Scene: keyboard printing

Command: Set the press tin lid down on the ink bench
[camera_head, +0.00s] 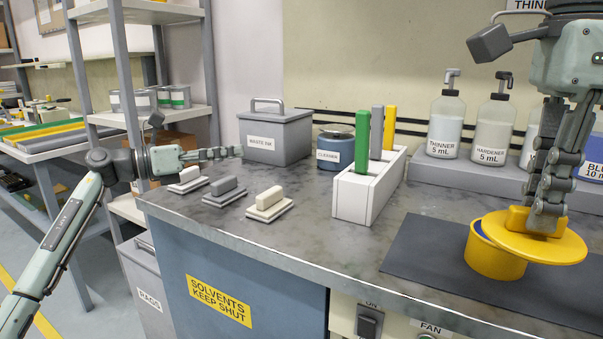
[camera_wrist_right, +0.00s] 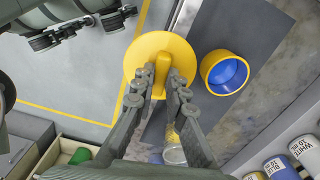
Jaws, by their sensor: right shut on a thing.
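The yellow press tin lid (camera_head: 550,248) is a round disc with a block-shaped grip on top. My right gripper (camera_head: 545,215) is shut on that grip. In the right wrist view the gripper (camera_wrist_right: 160,85) holds the lid (camera_wrist_right: 138,62) off to one side of the open yellow tin (camera_wrist_right: 206,72), whose inside is blue. In the head view the lid hides part of the tin (camera_head: 490,262), which stands on a dark mat (camera_head: 420,255) on the ink bench (camera_head: 290,235). My left gripper (camera_head: 215,154) is over the bench's left end; its finger opening is unclear.
A white rack (camera_head: 355,200) with green, grey and yellow upright pieces stands mid-bench. Grey and cream hand blocks (camera_head: 268,205), a waste bin (camera_head: 275,135) and a cleaner pot (camera_head: 335,150) are left of it. Bottles (camera_head: 445,130) line a back ledge. Bare bench lies before the rack.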

